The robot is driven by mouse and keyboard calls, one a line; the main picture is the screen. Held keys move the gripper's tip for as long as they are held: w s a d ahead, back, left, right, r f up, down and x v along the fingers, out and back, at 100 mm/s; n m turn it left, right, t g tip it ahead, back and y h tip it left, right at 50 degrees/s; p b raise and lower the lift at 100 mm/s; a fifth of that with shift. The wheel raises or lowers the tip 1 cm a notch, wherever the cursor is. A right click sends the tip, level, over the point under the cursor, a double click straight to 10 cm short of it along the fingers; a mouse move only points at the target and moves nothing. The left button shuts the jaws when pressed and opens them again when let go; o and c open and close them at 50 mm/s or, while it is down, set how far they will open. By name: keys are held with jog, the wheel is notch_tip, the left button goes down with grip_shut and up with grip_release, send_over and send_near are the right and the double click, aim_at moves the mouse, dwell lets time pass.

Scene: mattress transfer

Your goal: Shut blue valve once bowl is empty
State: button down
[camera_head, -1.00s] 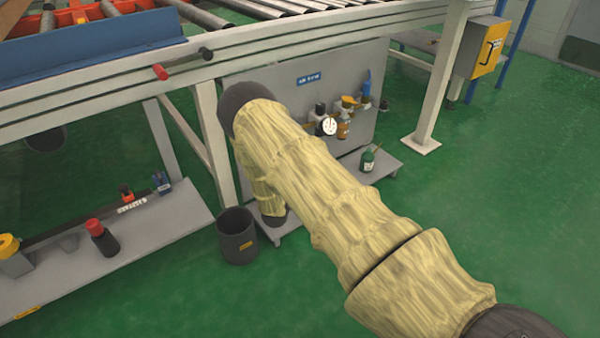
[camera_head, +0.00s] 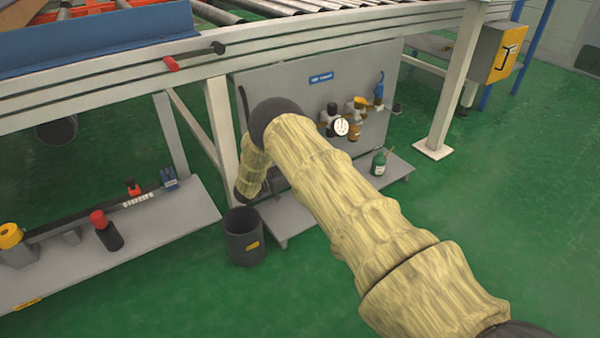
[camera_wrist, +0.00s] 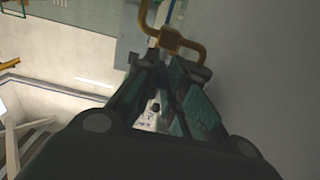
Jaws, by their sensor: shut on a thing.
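The blue valve (camera_head: 379,89) stands at the right of the fittings on the grey panel. Left of it are an amber bowl (camera_head: 354,131) under a fitting and a round white gauge (camera_head: 341,127). I cannot tell the level in the bowl. In the head view my gripper is hidden behind my arm. In the wrist view my gripper (camera_wrist: 167,68) has its fingers drawn together on something I cannot make out. A bent orange-brown fitting (camera_wrist: 170,39) shows right at the fingertips; whether it is gripped is unclear.
A dark bucket (camera_head: 244,238) stands on the floor left of the panel's base plate. A green bottle (camera_head: 379,163) stands on that plate. The conveyor leg (camera_head: 455,80) rises at the right. A low grey platform (camera_head: 150,232) lies at the left. Green floor is free at the right.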

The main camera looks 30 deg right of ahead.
jog(key=shift+d, duration=0.15)
jog(key=c, duration=1.5)
grip_release()
jog(key=shift+s+a, duration=0.2)
jog(key=shift+a, duration=3.65)
jog(key=shift+d, duration=0.1)
